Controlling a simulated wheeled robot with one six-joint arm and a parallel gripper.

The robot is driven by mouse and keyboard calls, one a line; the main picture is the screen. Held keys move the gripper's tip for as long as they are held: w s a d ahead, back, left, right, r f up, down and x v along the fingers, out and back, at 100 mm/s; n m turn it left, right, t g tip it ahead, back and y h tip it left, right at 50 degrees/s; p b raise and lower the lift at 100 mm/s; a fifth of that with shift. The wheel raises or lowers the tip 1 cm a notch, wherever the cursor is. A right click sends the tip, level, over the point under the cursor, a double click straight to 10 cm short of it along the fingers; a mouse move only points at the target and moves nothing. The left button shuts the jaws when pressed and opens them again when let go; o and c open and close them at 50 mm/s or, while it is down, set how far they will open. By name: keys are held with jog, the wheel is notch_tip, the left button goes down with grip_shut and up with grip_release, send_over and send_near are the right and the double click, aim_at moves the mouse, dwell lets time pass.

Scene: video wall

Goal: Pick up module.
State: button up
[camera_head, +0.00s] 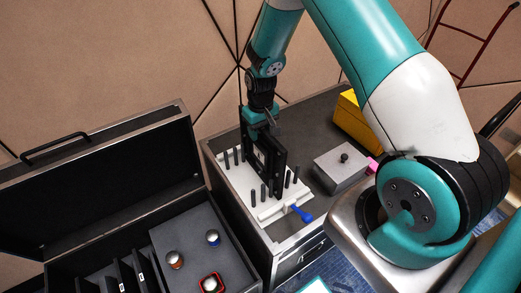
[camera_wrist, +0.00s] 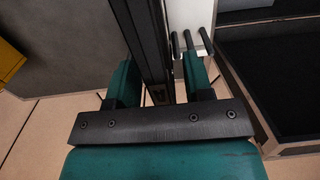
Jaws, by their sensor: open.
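The module, a flat black panel with a small pale label (camera_head: 278,168), stands upright in a white rack with black pegs (camera_head: 239,184) on the cabinet top. My gripper (camera_head: 262,118) is above the module, at its top edge. In the wrist view the module (camera_wrist: 148,40) runs between the two teal fingers of my gripper (camera_wrist: 159,62). The fingers are open, one on each side of it, with a visible gap at least on the left. Whether the right finger touches it, I cannot tell. The module's lower end is hidden among the pegs.
A blue-handled tool (camera_head: 301,213) lies at the rack's front end. A grey box with a black knob (camera_head: 343,168) and a yellow case (camera_head: 352,122) stand to the right. An open black case (camera_head: 105,195) with slotted panels and several round knobs stands at left.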

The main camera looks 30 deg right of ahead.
jog(key=shift+f, duration=0.45)
jog(key=shift+c, duration=0.2)
grip_shut()
jog(key=shift+r, duration=0.15)
